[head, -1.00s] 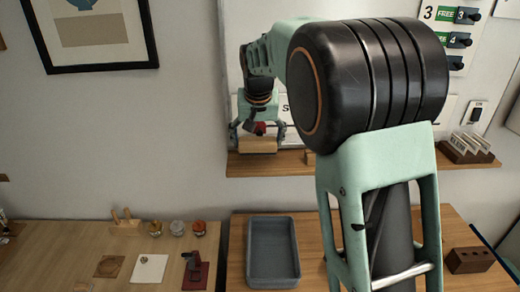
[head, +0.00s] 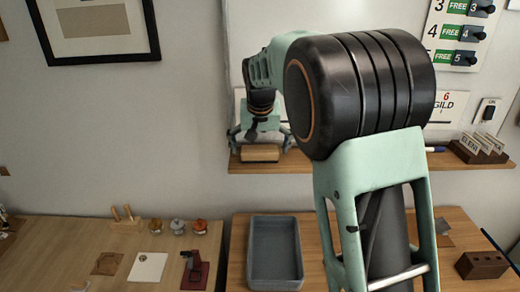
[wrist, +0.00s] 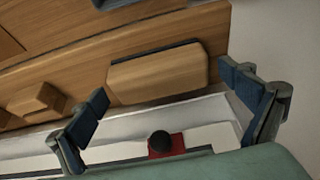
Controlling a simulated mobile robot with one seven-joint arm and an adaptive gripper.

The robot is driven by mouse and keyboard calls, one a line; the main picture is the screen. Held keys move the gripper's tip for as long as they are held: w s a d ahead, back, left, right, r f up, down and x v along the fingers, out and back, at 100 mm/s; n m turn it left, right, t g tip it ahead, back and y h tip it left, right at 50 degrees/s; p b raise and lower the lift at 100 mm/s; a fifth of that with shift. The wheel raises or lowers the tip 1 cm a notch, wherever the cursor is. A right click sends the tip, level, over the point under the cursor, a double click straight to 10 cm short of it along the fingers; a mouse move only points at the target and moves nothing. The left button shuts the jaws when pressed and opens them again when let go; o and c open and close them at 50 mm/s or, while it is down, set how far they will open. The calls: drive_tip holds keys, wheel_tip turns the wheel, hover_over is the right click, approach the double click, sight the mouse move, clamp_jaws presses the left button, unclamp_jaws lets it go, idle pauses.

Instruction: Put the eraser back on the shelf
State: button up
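The eraser (head: 260,153), a light wooden block with a dark strip along one long side, lies on the wooden shelf (head: 335,158) under the whiteboard. It shows whole in the wrist view (wrist: 160,73). My gripper (head: 260,139) is open above it. In the wrist view its two dark fingertips (wrist: 165,88) are wide apart, one towards each end of the eraser, with gaps and nothing held between them.
A smaller wooden block (wrist: 38,101) lies on the shelf left of the eraser in the wrist view. A card holder (head: 478,151) stands at the shelf's right end. Below are a grey tray (head: 251,250) and a table (head: 60,240) with small jars.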

drive_tip(key=shift+r, duration=0.1)
drive_tip(key=b+v, duration=0.1)
drive_tip(key=v, duration=1)
drive_tip(key=shift+s+r, duration=0.15)
drive_tip(key=shift+r, duration=0.25)
